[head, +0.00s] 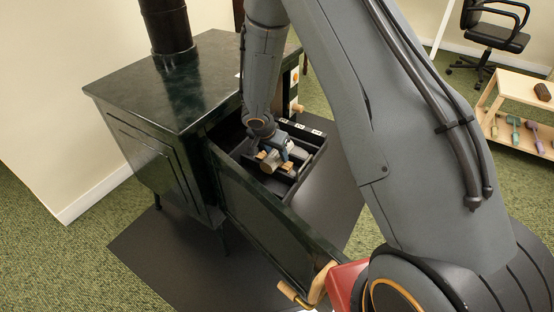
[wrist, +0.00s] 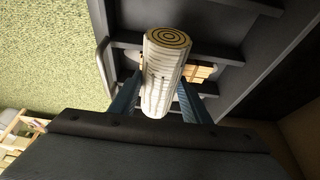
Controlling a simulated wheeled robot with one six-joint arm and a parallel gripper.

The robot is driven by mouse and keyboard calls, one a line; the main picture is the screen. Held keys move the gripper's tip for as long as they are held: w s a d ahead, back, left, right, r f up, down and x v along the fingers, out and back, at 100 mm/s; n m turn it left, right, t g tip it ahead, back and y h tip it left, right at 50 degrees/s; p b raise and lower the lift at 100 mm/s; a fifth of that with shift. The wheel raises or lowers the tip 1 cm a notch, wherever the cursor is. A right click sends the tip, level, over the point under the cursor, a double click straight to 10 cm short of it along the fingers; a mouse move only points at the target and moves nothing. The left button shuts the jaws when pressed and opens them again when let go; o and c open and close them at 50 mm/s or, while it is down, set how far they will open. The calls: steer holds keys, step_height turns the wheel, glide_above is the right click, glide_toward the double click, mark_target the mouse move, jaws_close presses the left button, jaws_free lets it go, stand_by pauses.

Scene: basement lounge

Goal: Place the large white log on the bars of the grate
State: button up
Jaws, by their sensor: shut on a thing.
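My gripper (wrist: 160,98) is shut on the large white log (wrist: 163,75), which has pale grooved sides and a ringed tan end. The blue fingers press on both sides of it. In the head view my gripper (head: 280,152) is low inside the stove's opening, and the white log (head: 298,153) shows only partly. The dark grate (wrist: 220,57) with its cross bars is behind the log in the wrist view. I cannot tell whether the log touches the bars. A tan wooden piece (wrist: 201,72) shows at the bars, partly hidden by the log.
The dark green stove (head: 190,80) has its door (head: 265,220) swung open in front, with a wooden handle (head: 293,295) low down. A dark mat (head: 150,245) lies under it. A wooden shelf (head: 520,90) with small tools stands at the right, near an office chair (head: 495,35).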

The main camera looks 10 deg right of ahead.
steer(key=shift+f, duration=1.3)
steer(key=shift+f+b, duration=0.25)
steer(key=shift+b, duration=0.35)
steer(key=o, duration=1.2)
steer(key=shift+r+p, duration=0.2)
steer(key=shift+p, duration=0.1)
